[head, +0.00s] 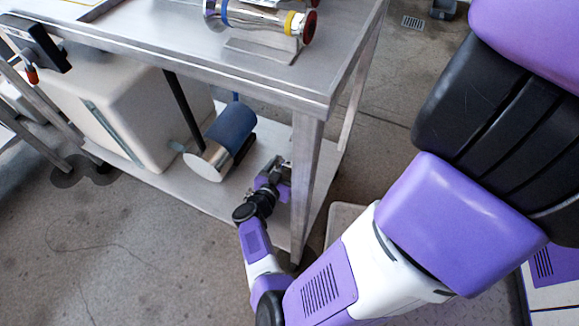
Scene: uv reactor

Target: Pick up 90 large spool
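I cannot clearly make out a 90 large spool. My gripper (280,168) is small and dark at the end of my purple and white arm. It is low, over the right end of the steel table's lower shelf (226,197), just left of the front right leg. Small grey metal parts show around the fingers. I cannot tell whether they belong to the gripper or to a fitting there, nor whether the fingers are open or shut.
A blue and silver cylinder (222,144) lies on the shelf left of my gripper, beside a large cream box (130,120). The table leg (303,185) stands close on the right. A steel tube with coloured bands (262,20) lies on the tabletop (190,45).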

